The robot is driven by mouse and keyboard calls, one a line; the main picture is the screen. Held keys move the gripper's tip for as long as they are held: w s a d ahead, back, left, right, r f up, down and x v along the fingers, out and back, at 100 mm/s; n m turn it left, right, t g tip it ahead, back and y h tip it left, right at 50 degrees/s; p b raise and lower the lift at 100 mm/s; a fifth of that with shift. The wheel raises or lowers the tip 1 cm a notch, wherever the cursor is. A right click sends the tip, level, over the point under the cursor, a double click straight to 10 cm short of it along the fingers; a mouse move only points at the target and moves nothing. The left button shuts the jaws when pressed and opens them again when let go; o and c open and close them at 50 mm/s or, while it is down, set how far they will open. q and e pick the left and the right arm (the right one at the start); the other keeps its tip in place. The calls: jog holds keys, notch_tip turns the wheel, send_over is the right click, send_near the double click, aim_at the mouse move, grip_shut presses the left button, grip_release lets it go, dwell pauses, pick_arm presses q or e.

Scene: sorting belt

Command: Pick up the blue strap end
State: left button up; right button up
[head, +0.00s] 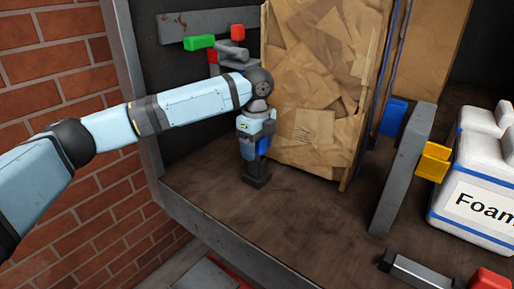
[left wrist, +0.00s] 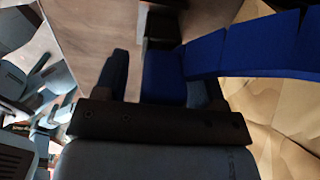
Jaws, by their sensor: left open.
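The blue strap end (left wrist: 163,75) shows in the left wrist view as a dark blue band, with a lighter blue strap (left wrist: 260,45) running right from it. In the head view a blue patch (head: 263,146) shows at my left gripper (head: 256,170), which points down beside the cardboard bale's left edge. My left gripper (left wrist: 160,70) is open; in the wrist view the blue band lies between its two fingers. Whether it touches them, I cannot tell. A black piece (left wrist: 160,27) shows beyond the band. My right gripper is not in view.
The brown cardboard bale (head: 318,85) stands right of my gripper. Another blue end (head: 394,117) shows at its right side. A grey post (head: 403,170), yellow block (head: 433,162) and white foam bale (head: 485,180) stand further right.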

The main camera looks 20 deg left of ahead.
pick_arm(q)
jog(key=shift+f, duration=0.1)
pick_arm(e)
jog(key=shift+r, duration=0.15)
pick_arm(q)
jog(key=shift+c, duration=0.6)
jog(key=c, duration=1)
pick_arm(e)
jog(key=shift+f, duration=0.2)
pick_arm(q)
notch_tip(320, 180, up, 20)
jog(key=p, duration=0.2)
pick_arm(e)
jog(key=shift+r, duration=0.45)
